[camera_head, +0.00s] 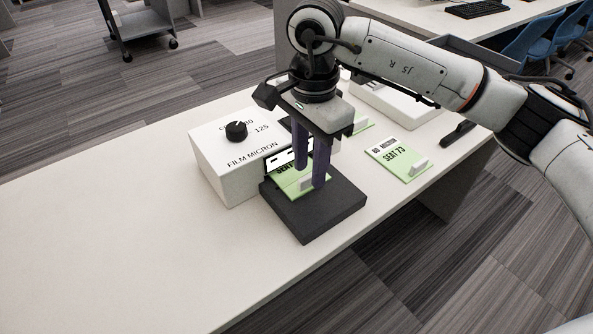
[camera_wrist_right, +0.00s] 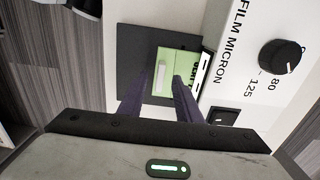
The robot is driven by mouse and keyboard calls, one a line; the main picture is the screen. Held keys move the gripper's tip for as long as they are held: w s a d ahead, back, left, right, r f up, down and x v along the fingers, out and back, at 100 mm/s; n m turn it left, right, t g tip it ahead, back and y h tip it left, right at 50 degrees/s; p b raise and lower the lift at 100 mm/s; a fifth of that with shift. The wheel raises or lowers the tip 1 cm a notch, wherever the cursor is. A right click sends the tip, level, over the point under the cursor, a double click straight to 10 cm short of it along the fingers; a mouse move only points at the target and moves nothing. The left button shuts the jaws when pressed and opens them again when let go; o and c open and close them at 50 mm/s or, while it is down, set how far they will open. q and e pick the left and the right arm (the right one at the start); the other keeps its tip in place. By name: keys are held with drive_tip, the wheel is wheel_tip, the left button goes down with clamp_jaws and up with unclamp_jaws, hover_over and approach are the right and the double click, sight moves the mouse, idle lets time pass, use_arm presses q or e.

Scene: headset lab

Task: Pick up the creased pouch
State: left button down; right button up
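A green pouch marked SEAT (camera_head: 289,187) lies on a black pad (camera_head: 318,219) in front of the white FILM MICRON box. The wrist view shows the pouch (camera_wrist_right: 188,64) with a pale upright tab (camera_wrist_right: 160,78) on it. I cannot make out a crease. My right gripper (camera_head: 310,178) points down over the pouch, its two purple fingers apart. In the wrist view the fingertips (camera_wrist_right: 162,80) stand on either side of the tab, with gaps visible. The fingers hide part of the pouch in the head view. My left gripper is not in view.
The white FILM MICRON box (camera_head: 223,172) with a black knob (camera_head: 236,131) stands left of the pad. Another green SEAT 73 card (camera_head: 398,158) lies to the right, near a dark slim object (camera_head: 458,134). The white table (camera_head: 110,235) is clear at left.

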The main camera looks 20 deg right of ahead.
drive_tip(key=shift+f, duration=0.75)
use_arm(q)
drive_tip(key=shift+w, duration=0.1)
use_arm(e)
drive_tip(key=shift+c, duration=0.4)
clamp_jaws()
drive_tip(key=shift+d+r, duration=0.1)
drive_tip(key=shift+r, duration=0.05)
